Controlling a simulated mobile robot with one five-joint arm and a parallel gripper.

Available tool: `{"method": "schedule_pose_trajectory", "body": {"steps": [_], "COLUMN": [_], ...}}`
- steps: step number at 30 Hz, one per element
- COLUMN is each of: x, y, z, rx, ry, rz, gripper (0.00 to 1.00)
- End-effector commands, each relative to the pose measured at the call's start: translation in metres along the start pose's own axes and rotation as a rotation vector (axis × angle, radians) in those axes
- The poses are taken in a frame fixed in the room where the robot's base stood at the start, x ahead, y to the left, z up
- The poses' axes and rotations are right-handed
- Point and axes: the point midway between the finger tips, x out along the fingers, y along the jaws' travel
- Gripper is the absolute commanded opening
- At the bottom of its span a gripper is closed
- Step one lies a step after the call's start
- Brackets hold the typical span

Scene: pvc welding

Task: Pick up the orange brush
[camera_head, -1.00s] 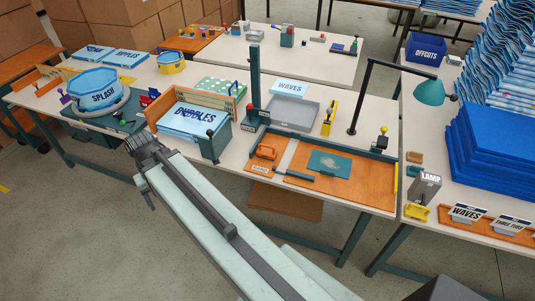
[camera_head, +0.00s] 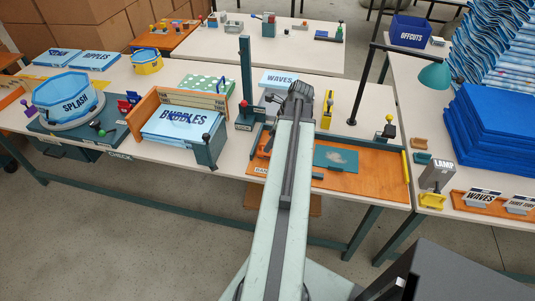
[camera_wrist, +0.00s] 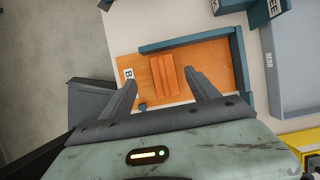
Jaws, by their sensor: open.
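The orange brush (camera_wrist: 165,76) lies on the orange board at the left end of the work station, and it shows as a small ribbed orange block in the wrist view. In the head view the brush (camera_head: 266,149) is partly hidden by my arm. My gripper (camera_wrist: 163,80) is open and empty. In the wrist view its fingers lie to either side of the brush, apart from it. In the head view my gripper (camera_head: 301,92) is above the table, in front of the WAVES sheet.
The BUBBLES rack (camera_head: 207,150) is to the left, and a teal lamp (camera_head: 434,75) is to the right.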

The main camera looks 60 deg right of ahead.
Motion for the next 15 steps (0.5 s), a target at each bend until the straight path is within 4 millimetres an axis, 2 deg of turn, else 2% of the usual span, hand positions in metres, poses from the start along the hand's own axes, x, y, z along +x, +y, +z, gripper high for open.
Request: {"method": "schedule_pose_trajectory", "body": {"steps": [5,11,15], "x": [0.023,0.026,0.046], "y": [-0.002,-0.004,-0.006], "z": [-0.009,-0.011,-0.015], "rx": [0.008,0.013,0.014], "ry": [0.001,0.001,0.002], "rz": [-0.004,-0.007,-0.007], "gripper": [0.69,0.69,0.69]}}
